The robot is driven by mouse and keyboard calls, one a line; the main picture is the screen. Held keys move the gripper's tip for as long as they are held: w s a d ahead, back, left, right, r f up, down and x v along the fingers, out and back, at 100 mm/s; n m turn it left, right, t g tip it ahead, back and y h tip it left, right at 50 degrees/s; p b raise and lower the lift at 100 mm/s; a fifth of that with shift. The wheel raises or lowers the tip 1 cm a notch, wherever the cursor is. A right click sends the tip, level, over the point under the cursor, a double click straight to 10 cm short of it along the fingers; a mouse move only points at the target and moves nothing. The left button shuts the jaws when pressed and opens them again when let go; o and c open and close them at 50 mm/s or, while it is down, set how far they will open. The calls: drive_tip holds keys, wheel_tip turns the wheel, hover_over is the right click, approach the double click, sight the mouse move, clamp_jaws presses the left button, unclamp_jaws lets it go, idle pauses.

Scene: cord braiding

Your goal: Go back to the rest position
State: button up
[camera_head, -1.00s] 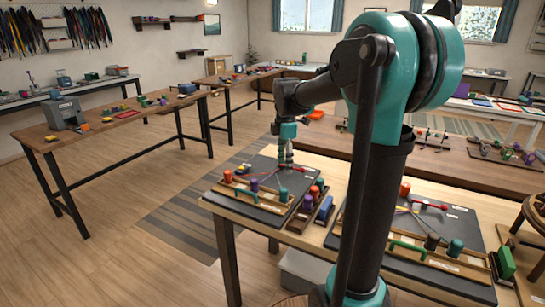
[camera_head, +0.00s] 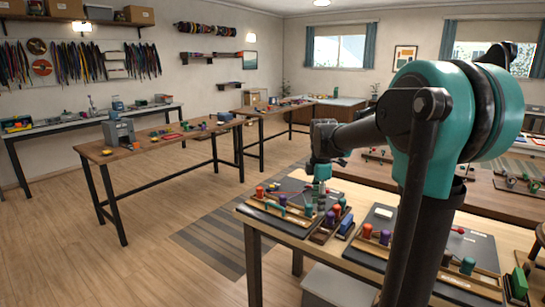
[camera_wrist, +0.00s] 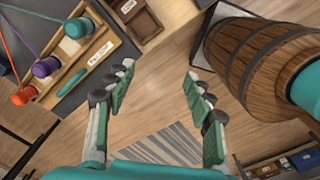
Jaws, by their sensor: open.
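My gripper (camera_head: 321,186) hangs from the arm at the right part of the near table's left board, in the head view. In the wrist view my gripper (camera_wrist: 160,90) has its two green-padded fingers wide apart, with nothing between them but floor and a striped rug below. The dark left board (camera_head: 275,222) carries a wooden rack with orange, teal and purple spools. In the wrist view the wooden rack (camera_wrist: 62,84) is at upper left, with coloured cords running from its spools. The rack and fingers are apart there.
The near table (camera_head: 262,232) also carries a second dark board (camera_head: 378,217) with a rack and spools, partly behind my arm. A blue block (camera_head: 346,225) lies between the boards. A long workbench (camera_head: 150,155) stands at left. Open floor and a striped rug (camera_head: 212,240) lie between.

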drive_tip(key=s+d+f+m+t, duration=0.2)
drive_tip(key=s+f+m, duration=0.6)
drive_tip(key=s+m, duration=0.1)
drive_tip(key=s+d+f+m+t, duration=0.1)
drive_tip(key=s+f+m+t, duration=0.1)
drive_tip(key=s+f+m, duration=0.6)
drive_tip(key=s+m, duration=0.1)
drive_tip(key=s, duration=0.3)
drive_tip(key=shift+d+f+m, duration=0.25)
drive_tip(key=shift+d+m, duration=0.1)
drive_tip(key=shift+m, duration=0.05)
